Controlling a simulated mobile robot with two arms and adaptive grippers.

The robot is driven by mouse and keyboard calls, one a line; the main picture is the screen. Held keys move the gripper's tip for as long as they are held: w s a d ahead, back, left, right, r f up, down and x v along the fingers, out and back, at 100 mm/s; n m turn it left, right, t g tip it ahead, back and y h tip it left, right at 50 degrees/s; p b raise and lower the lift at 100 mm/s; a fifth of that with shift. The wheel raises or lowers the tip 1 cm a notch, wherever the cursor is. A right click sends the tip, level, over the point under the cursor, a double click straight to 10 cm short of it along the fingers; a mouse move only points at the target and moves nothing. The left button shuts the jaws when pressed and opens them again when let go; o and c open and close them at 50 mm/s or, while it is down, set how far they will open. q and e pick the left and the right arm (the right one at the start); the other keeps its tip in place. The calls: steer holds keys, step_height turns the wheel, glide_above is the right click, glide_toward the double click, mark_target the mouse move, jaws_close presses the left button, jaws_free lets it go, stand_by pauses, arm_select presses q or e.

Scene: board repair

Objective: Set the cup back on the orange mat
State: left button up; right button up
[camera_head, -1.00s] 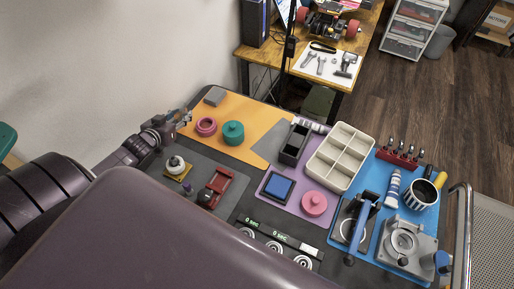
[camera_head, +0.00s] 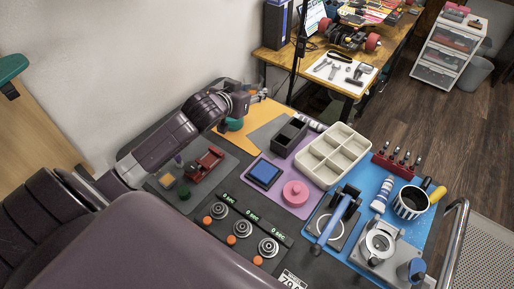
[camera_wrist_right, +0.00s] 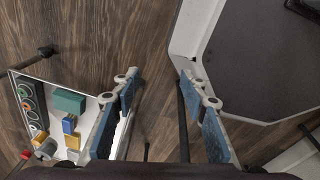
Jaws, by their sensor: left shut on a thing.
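My left gripper (camera_head: 257,97) is shut over the far left part of the orange mat (camera_head: 288,108). What it holds is small and mostly hidden, so I cannot make it out. A teal round container (camera_head: 234,125) stands under my left wrist, partly covered by the arm. A black-and-white striped cup (camera_head: 408,207) stands on the blue mat (camera_head: 422,236) at the right, with a yellow-handled thing beside or in it. In the right wrist view my right gripper (camera_wrist_right: 160,78) is open and empty, above the floor.
A red tool (camera_head: 205,166) and yellow block (camera_head: 166,181) lie on the grey mat. A metal rail (camera_head: 452,225) borders the right.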

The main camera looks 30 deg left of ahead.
arm_select(q)
step_height(320, 180, down, 7)
glide_above(254, 141)
step_height(254, 141, down, 9)
steer(key=shift+r, duration=0.2)
steer(key=shift+f+b, duration=0.3)
steer(key=shift+f, duration=1.85)
arm_select(e)
steer(key=shift+a+f, duration=0.3)
steer(key=shift+a, duration=0.5)
steer(key=shift+f, duration=0.1)
arm_select(q)
steer(key=o, duration=0.8)
steer(key=shift+f, duration=0.15)
steer(key=shift+c, duration=0.2)
steer(key=o, duration=0.5)
arm_select(e)
steer(key=shift+a, duration=0.35)
